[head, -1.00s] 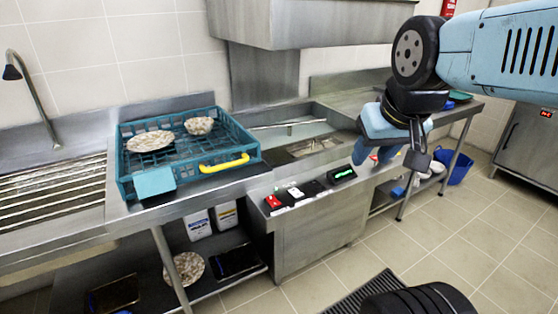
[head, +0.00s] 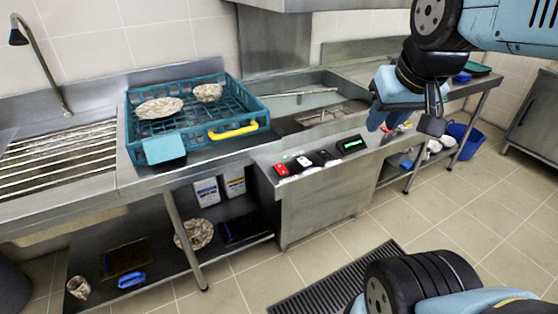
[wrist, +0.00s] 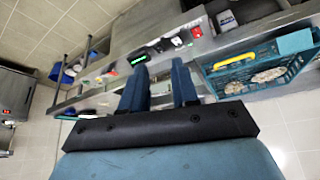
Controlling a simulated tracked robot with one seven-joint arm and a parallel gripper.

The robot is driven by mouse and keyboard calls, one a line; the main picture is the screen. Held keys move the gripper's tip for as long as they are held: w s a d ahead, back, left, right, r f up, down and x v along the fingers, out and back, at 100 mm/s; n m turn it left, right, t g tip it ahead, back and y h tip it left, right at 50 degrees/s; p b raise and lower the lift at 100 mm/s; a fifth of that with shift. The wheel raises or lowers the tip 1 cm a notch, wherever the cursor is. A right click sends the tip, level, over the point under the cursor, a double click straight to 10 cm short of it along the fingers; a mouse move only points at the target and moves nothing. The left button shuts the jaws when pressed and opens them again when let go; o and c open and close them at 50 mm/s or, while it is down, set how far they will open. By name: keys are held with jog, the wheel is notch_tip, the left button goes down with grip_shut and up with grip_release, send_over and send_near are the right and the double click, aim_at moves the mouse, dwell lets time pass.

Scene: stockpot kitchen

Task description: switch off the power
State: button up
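A control panel with several switches lies on the steel front ledge of the counter unit. A red switch (head: 281,169) is at its left end, a white switch (head: 303,161) beside it, then a black one (head: 325,155) and a display (head: 351,145) with lit green characters. The labels are too small to read. In the wrist view the red switch (wrist: 196,31) and the display (wrist: 138,59) show beyond my fingers. My gripper (wrist: 160,85) is open and empty, its two blue fingers apart. In the head view my gripper (head: 408,115) hangs right of the panel, apart from it.
A teal dish rack (head: 185,120) with a plate and a bowl stands left of the panel. A yellow handle (head: 235,131) is on its front. A floor grate (head: 335,280) lies before the unit. A blue bucket (head: 463,136) stands at the right. The tiled floor in front is mostly clear.

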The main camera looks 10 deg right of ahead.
jog(key=shift+w+a, duration=0.1)
jog(key=shift+w, duration=0.25)
jog(key=shift+c, duration=0.6)
jog(key=w+n, duration=0.2)
jog(key=w+a+n, duration=0.1)
jog(key=w, duration=0.2)
jog(key=w+a+f+n+g, duration=0.1)
jog(key=w+n, duration=0.1)
jog(key=w, duration=0.1)
jog(key=shift+w+a+n, duration=0.1)
jog(key=shift+w+n, duration=0.1)
jog(key=shift+n, duration=0.1)
grip_shut()
jog(key=w+a+f+n+g, duration=0.1)
jog(key=w+a+f+n, duration=0.5)
jog(key=w, duration=0.5)
jog(key=w+a+f+n+g, duration=0.2)
jog(key=w+a+f+n, duration=0.4)
jog(key=w+f+n, duration=0.4)
notch_tip(320, 180, down, 3)
jog(key=shift+w+r+n+y, duration=0.15)
jog(key=shift+w+n+y, duration=0.15)
jog(key=shift+w, duration=0.5)
